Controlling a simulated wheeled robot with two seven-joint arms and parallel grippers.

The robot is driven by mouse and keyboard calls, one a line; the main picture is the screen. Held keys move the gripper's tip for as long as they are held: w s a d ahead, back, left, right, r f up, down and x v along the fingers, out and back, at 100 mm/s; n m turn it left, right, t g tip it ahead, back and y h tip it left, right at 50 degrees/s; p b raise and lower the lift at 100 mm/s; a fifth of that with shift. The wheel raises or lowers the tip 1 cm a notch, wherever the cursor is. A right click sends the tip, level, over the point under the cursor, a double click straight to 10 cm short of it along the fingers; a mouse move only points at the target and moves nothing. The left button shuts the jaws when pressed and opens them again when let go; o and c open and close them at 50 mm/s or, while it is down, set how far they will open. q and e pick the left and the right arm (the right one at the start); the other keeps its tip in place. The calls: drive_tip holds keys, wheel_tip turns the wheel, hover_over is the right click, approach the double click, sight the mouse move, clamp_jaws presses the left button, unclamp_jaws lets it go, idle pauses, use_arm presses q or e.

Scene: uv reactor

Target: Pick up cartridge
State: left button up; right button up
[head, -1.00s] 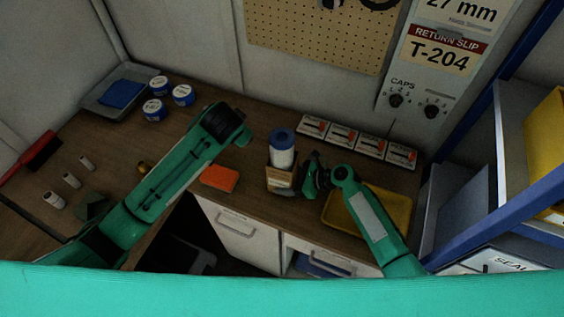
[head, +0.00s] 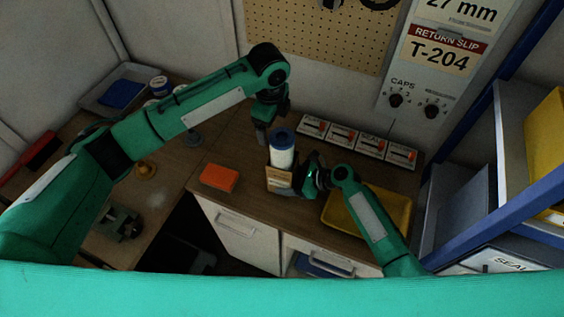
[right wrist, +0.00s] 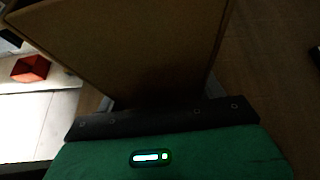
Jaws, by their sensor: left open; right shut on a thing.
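The cartridge (head: 283,157), a white cylinder with a blue top, stands upright in a small open cardboard box (head: 279,180) on the wooden bench. Its lower part is hidden by the box. My right gripper (head: 298,178) is shut on the box from its right side. In the right wrist view the brown box (right wrist: 130,45) fills the space ahead of the gripper, and the cartridge is not seen there. My left gripper (head: 262,136) is open and points down, just left of and behind the cartridge's blue top. I cannot tell whether it touches the cartridge.
An orange block (head: 219,178) lies left of the box. A yellow tray (head: 397,210) is to the right, under my right arm. Several white boxes (head: 342,137) line the back. A grey tray (head: 108,82) holds a blue item at far left.

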sight(281, 138)
use_arm(q)
drive_tip(key=s+r+m, duration=0.1)
drive_tip(key=r, duration=0.1)
drive_tip(key=s+d+r+m, duration=0.1)
drive_tip(key=s+r, duration=0.1)
drive_tip(key=s+d+r+m+g, duration=0.1)
drive_tip(key=r, duration=0.1)
drive_tip(key=shift+s+d+m, duration=0.15)
drive_tip(key=shift+m, duration=0.15)
drive_tip(key=shift+s+f, duration=0.15)
wheel_tip(281, 138, down, 6)
drive_tip(key=shift+d, duration=0.1)
drive_tip(key=shift+w+f, duration=0.15)
drive_tip(key=shift+f, duration=1.25)
drive_tip(key=shift+w+f, duration=0.15)
drive_tip(key=shift+f, duration=1.2)
drive_tip(key=c, duration=1.5)
drive_tip(key=shift+c, duration=0.2)
drive_tip(key=shift+r, duration=0.15)
wheel_tip(281, 138, up, 10)
drive_tip(key=shift+d+f, duration=0.1)
